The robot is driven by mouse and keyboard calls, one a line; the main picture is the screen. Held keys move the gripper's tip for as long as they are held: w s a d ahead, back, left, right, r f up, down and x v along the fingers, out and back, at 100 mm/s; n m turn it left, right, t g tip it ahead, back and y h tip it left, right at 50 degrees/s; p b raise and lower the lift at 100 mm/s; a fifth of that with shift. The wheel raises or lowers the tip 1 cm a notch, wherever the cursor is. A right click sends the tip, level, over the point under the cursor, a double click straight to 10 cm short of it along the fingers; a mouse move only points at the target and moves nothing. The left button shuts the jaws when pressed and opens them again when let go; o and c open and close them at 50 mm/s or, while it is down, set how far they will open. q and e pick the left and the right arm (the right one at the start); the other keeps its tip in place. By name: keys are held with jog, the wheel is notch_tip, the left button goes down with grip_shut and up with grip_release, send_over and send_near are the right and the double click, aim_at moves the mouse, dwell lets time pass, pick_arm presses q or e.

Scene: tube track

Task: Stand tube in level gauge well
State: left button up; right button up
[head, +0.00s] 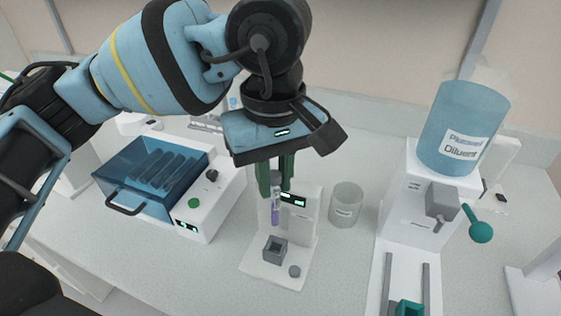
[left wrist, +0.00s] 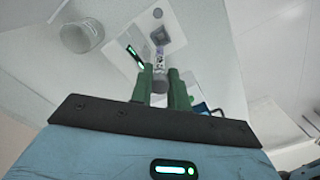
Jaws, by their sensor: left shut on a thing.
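My left gripper (head: 276,182) is shut on a small tube (head: 275,212) with purple contents and holds it upright above the level gauge (head: 307,215). The tube also shows in the left wrist view (left wrist: 159,57), between the green fingers (left wrist: 163,80). The level gauge is a white stand with a lit display and a square grey well (head: 275,249) on its base. The tube's lower end is above and behind the well, apart from it in the head view. The well also shows in the left wrist view (left wrist: 170,30). My right gripper is not in view.
A blue-lidded box (head: 150,172) with several tubes stands at left. A clear beaker (head: 346,205) stands just right of the gauge. A dispenser with a blue diluent tank (head: 463,125) stands at right. A small grey knob (head: 294,271) is beside the well.

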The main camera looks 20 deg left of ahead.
aim_at(275, 226)
pick_arm(q)
jog(key=shift+s, duration=0.25)
jog(key=shift+f, duration=0.2)
jog(key=shift+w+f+b, duration=0.1)
jog(key=shift+f+b, duration=0.5)
jog(key=shift+f, duration=0.55)
jog(key=shift+f+b, duration=0.45)
jog(key=shift+f, duration=0.55)
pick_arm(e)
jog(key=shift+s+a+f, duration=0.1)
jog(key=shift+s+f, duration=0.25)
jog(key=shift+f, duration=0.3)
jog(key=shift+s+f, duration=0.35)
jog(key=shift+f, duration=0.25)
pick_arm(q)
jog(key=shift+f+b, duration=0.4)
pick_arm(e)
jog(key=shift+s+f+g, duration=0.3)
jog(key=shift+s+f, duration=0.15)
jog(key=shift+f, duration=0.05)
pick_arm(q)
jog(key=shift+f+b, duration=0.55)
jog(key=shift+f, duration=0.25)
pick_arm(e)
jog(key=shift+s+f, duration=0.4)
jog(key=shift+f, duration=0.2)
